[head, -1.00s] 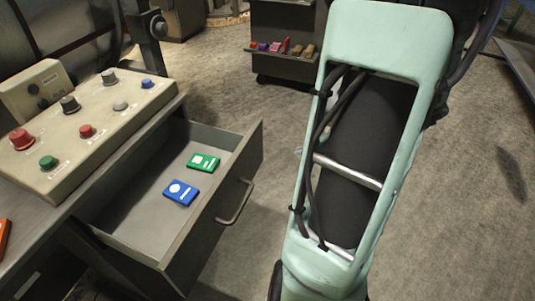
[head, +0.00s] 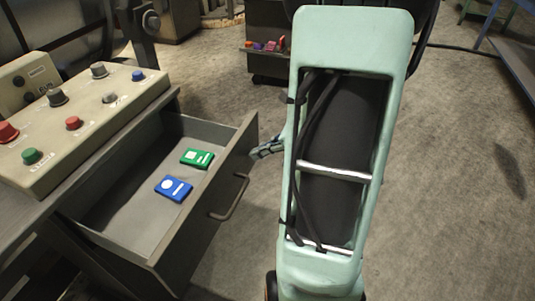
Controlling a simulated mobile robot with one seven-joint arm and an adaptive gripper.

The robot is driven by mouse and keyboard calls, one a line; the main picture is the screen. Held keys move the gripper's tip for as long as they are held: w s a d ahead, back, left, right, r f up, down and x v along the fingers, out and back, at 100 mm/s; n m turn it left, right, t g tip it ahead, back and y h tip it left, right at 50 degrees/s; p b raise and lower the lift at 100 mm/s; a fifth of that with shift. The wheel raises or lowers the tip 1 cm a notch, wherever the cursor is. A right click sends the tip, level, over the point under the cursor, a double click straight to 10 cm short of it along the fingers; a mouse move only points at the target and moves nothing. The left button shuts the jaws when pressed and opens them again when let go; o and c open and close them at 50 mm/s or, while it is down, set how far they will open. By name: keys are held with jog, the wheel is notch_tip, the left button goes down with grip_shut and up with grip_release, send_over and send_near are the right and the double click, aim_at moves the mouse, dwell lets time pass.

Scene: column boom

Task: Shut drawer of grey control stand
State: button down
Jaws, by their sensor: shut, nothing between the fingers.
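The drawer (head: 127,228) of the grey control stand (head: 52,213) is pulled well out toward the right. Its front carries a dark bar handle (head: 232,198). A green box (head: 197,158) and a blue box (head: 174,188) lie flat on the drawer's floor. My gripper (head: 256,153) shows partly from behind my green arm, just right of the drawer front's far top corner. Its fingers are shut and hold nothing. It looks close to the drawer front, but I cannot tell whether it touches it.
A control panel with coloured knobs (head: 88,125) sits on top of the stand. A dark cart (head: 268,22) with small coloured items stands at the back. A blue-framed table (head: 510,50) is at the far right. Concrete floor between is open.

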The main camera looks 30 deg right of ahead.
dwell(0.3)
jog(key=p, duration=0.2)
send_over(184, 147)
jog(key=shift+s+d, duration=0.1)
jog(key=shift+s, duration=0.05)
jog(key=shift+r, duration=0.1)
jog(key=shift+w+a+r, duration=0.1)
jog(key=shift+w+a, duration=0.1)
jog(key=shift+d, duration=0.1)
